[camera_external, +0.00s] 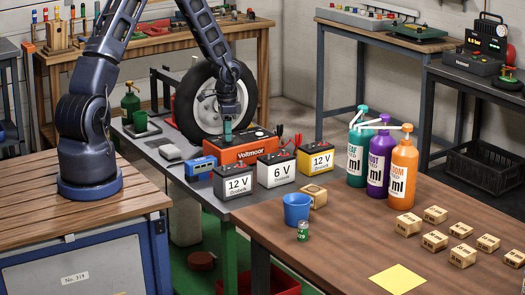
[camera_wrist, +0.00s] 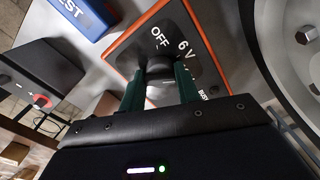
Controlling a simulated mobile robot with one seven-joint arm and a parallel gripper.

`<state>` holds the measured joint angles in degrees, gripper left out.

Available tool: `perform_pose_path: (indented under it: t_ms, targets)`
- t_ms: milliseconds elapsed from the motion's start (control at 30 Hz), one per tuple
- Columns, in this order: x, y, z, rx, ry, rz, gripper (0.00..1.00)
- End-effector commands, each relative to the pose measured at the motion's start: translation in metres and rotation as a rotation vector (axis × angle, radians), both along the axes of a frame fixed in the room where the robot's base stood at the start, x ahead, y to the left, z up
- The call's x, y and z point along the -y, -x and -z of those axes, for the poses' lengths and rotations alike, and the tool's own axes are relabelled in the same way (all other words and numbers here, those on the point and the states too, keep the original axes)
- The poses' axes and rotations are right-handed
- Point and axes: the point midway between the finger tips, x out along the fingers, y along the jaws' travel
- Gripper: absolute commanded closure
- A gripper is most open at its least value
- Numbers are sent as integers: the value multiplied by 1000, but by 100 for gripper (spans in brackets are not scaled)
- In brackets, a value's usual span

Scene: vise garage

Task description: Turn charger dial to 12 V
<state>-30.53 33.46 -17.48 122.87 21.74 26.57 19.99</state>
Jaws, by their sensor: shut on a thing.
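The orange charger (camera_external: 246,152), marked Voltmoor, stands on the narrow grey bench. My gripper (camera_external: 228,132) points down onto its top from above. In the wrist view, the charger's dark panel (camera_wrist: 188,18) shows the labels OFF and 6 V in white. The round black dial (camera_wrist: 160,62) sits just below those labels. My gripper (camera_wrist: 160,80) has its two green fingers shut on the dial, one on each side. The dial's pointer cannot be made out, and no 12 V label on the panel is readable.
Batteries marked 12 V (camera_external: 236,185), 6 V (camera_external: 277,173) and 12 V in yellow (camera_external: 317,160) stand in front of the charger. A blue tester (camera_external: 201,169) is at its left. A large wheel (camera_external: 202,100) stands close behind. Red clamps (camera_external: 290,140) lie at its right.

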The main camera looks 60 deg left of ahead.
Motion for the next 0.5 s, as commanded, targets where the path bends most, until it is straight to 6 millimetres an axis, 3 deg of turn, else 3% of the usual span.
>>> perform_pose_path:
  t_ms: [500]
  targets:
    - [0,-1,0,2,0,395,91]
